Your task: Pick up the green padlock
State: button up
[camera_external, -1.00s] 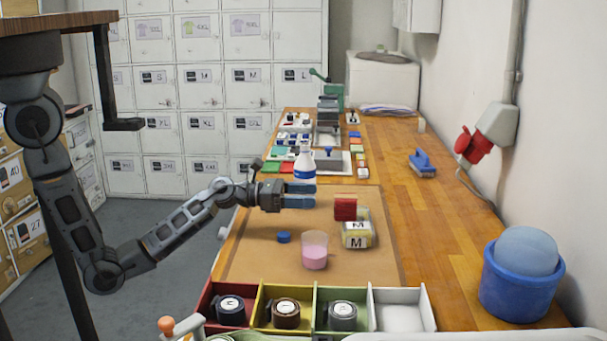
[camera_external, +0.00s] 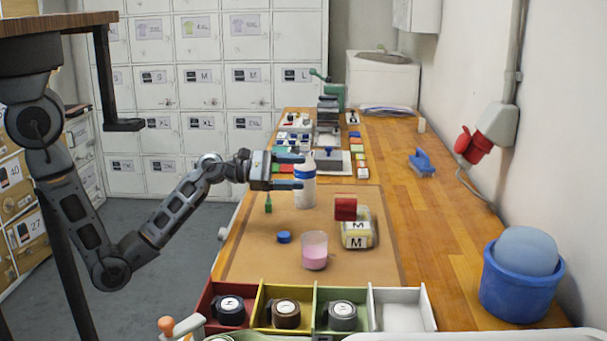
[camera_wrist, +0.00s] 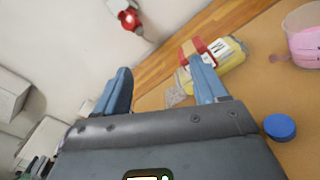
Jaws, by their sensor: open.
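A small green thing (camera_external: 268,204), which looks like the green padlock, stands on the brown mat near its far left side in the external view. It is too small there to make out details. My gripper (camera_external: 300,171) is open above and slightly right of it, its blue fingers pointing right across the view. Nothing is held between the fingers in the wrist view (camera_wrist: 163,85). The padlock cannot be made out in the wrist view.
On the mat (camera_external: 250,262) are a blue cap (camera_external: 284,237), a cup of pink liquid (camera_external: 314,252) and a yellow-and-white pack (camera_external: 356,236) with a red block (camera_external: 345,209). Divided trays (camera_external: 271,292) line the near edge.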

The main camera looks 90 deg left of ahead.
jog(key=s+a+m+g+y, duration=0.1)
jog(key=s+a+m, duration=0.3)
jog(key=s+m, duration=0.7)
jog(key=s+a+m+g+y, duration=0.1)
jog(key=s+a+m, duration=0.25)
jog(key=m, duration=1.25)
send_near(268, 201)
jog(key=shift+w+a+f+m+b, duration=0.2)
jog(key=shift+w+a+f, duration=0.2)
jog(key=shift+w, duration=0.15)
jog(key=shift+w+a+f+m+b, duration=0.1)
jog(key=shift+w+a+f+m, duration=0.1)
jog(key=shift+w+a+f, duration=0.35)
jog(key=shift+p+x, duration=0.85)
jog(key=shift+x, duration=2.95)
jog(key=shift+c, duration=0.5)
jog(key=c, duration=1)
